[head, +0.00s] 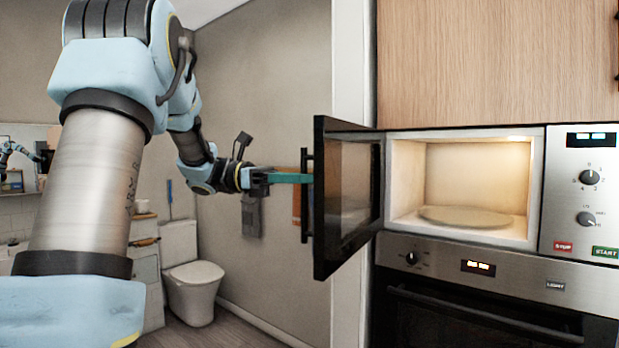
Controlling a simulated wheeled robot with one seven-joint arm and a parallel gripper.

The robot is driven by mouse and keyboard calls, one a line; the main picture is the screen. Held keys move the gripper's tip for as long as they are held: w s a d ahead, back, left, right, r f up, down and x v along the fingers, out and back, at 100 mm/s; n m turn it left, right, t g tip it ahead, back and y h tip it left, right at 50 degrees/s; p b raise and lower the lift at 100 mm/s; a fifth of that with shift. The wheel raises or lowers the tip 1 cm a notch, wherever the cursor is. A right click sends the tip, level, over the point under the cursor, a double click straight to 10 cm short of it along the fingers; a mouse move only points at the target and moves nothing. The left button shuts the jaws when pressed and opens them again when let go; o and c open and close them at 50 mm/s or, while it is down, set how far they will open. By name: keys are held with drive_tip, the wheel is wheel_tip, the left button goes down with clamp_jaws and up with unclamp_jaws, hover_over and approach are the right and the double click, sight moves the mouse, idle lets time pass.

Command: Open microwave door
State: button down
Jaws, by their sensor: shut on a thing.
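The microwave (466,200) is built into the cabinet at the right, and its lit, pale interior shows a round plate (466,216). Its dark glass door (349,195) is hinged at the left of the opening and stands swung well out towards me. The door's black vertical handle (306,205) is on the door's outer side, near its free edge. My gripper (304,179), with teal fingers, reaches from the left to the handle and is shut on it. The fingertips are partly hidden at the handle and door edge.
An oven (480,320) with knob and display sits directly below the microwave. The control panel (585,195) is at the far right. A wooden cabinet front (490,60) is above. A toilet (194,285) and a white drawer unit (146,275) stand at the back left.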

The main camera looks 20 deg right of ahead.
drive_tip(key=c, duration=1.1)
unclamp_jaws()
drive_tip(key=shift+b+v, duration=1.25)
drive_tip(key=shift+v, duration=4.15)
drive_tip(key=shift+s, duration=0.1)
